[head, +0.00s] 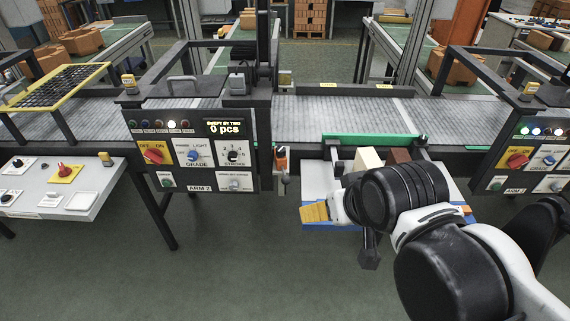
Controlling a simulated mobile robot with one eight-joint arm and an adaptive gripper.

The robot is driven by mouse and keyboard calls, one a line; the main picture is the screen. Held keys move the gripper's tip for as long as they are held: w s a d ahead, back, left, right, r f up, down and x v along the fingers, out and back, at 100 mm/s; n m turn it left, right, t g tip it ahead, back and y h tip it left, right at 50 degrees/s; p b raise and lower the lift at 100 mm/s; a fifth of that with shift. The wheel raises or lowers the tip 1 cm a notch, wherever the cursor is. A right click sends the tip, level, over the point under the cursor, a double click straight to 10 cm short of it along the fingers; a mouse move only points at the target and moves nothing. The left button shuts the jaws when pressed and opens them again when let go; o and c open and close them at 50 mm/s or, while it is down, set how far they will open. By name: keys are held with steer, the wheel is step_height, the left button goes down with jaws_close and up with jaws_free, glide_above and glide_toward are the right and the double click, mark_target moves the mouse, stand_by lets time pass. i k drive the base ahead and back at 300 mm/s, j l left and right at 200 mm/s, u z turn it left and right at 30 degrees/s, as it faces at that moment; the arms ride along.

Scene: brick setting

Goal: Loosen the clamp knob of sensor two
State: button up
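My arm reaches in from the lower right of the head view. Its end, my gripper (340,208), is largely hidden behind my black wrist, so I cannot see whether its fingers are open or shut. It is over the pale and blue tray in front of the belt, close to a ridged yellow-orange piece (314,214); contact cannot be told. No sensor is readably marked as two, and no clamp knob can be surely made out. A small orange and grey fitting (281,160) hangs at the right side of the ARM 2 panel (209,187), left of my gripper.
The grey conveyor (345,111) runs across behind. A green-edged bar (368,140) and cream (368,158) and brown blocks (398,155) are just beyond my wrist. A control desk (85,196) stands at left. Floor between the panel and my arm is clear.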

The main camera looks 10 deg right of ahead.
mark_target(280, 151)
steer(key=i+z, duration=0.35)
steer(key=z, duration=0.15)
steer(key=i+j+z, duration=0.15)
steer(key=i+z, duration=0.15)
steer(key=z, duration=0.15)
